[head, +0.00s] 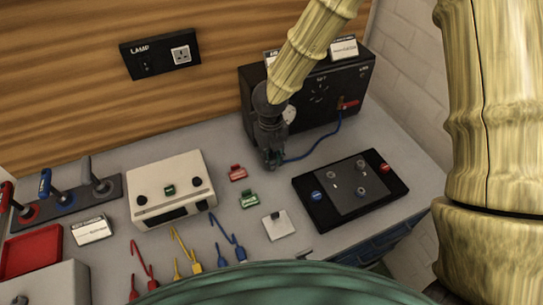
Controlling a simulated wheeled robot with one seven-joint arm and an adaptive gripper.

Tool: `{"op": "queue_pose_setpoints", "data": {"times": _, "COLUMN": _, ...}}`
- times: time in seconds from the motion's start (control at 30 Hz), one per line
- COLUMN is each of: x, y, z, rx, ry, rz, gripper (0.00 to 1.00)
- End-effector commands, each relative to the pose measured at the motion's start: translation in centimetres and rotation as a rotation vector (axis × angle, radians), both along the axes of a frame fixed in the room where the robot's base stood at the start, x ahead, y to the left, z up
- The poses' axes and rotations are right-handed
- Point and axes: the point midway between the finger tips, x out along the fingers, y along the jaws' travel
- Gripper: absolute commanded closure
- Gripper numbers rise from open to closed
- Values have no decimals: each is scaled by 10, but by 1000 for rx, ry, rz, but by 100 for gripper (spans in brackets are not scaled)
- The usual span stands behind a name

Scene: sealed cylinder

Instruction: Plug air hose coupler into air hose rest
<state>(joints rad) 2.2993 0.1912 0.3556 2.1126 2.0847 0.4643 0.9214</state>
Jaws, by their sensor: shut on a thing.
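My gripper (272,160) points down over the grey bench, in front of the black box. It is shut on the end of the blue air hose; the air hose coupler itself is mostly hidden between the fingers. The blue hose (321,149) runs from the gripper, curving right and up to a fitting with a red lever (348,103) on the front of the black box (318,88). I cannot tell for certain which fitting is the air hose rest; my arm and gripper cover the left part of the box.
A black plate (318,214) with blue and red knobs lies right of the gripper. Red (237,173) and green (248,199) clips and a white square (277,226) lie nearby. A cream instrument box (170,188) stands left. Colored leads lie in front.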

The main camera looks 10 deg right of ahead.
Motion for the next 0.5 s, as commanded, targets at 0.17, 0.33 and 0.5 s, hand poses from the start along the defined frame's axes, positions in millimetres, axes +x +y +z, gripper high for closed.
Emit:
{"op": "queue_pose_setpoints", "data": {"times": 0.17, "x": 0, "y": 0, "z": -3, "rx": 0, "ry": 0, "rz": 0, "gripper": 100}}
{"op": "queue_pose_setpoints", "data": {"times": 0.33, "x": 0, "y": 0, "z": -6, "rx": 0, "ry": 0, "rz": 1, "gripper": 100}}
{"op": "queue_pose_setpoints", "data": {"times": 0.5, "x": 0, "y": 0, "z": -8, "rx": 0, "ry": 0, "rz": 1, "gripper": 100}}
